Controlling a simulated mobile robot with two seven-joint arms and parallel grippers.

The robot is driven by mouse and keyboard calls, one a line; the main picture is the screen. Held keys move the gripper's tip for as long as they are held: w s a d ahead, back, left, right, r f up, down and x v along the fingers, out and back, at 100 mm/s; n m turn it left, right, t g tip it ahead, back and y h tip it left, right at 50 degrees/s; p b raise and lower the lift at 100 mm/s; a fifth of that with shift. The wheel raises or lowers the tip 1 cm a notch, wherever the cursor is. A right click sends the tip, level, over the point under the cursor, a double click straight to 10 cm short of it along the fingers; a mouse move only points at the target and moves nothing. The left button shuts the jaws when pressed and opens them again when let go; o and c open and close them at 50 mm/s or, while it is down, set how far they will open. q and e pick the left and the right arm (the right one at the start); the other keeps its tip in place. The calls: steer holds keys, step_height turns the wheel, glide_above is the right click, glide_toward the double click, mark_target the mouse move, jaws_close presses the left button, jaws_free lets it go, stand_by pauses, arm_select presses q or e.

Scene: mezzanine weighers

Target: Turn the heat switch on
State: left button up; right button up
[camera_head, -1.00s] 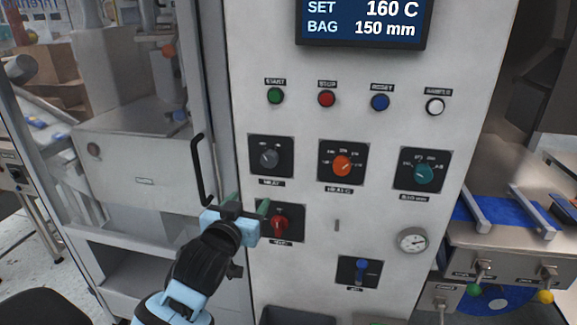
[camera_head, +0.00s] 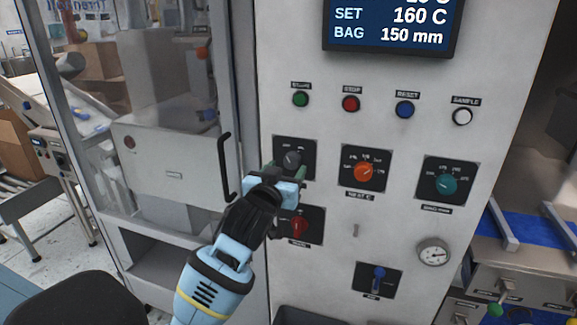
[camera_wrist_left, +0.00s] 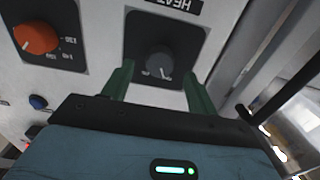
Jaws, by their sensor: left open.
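The heat switch is a dark grey rotary knob (camera_head: 292,158) on a black square plate, at the upper left of the panel's dials. In the left wrist view the knob (camera_wrist_left: 160,61) appears upside down beneath a HEAT label (camera_wrist_left: 172,5). My left gripper (camera_head: 284,170) is open just in front of the knob, hiding the lower part of its plate. In the left wrist view its two green fingers (camera_wrist_left: 158,82) stand apart on either side of the knob, with visible gaps. Contact is not seen. My right gripper is not in view.
An orange temperature dial (camera_head: 364,172) and a teal dial (camera_head: 446,184) sit to the right. A red knob (camera_head: 299,227) is below the gripper. A black door handle (camera_head: 224,168) stands out close on the left. Coloured buttons line the panel above.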

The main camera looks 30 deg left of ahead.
mark_target(292, 161)
arm_select(q)
steer(key=shift+x, duration=1.45)
steer(key=shift+c, duration=0.5)
steer(key=c, duration=0.9)
steer(key=shift+m, duration=0.4)
steer(key=m, duration=0.5)
steer(key=shift+m, duration=0.3)
steer(key=m, duration=0.5)
steer(key=shift+m, duration=0.3)
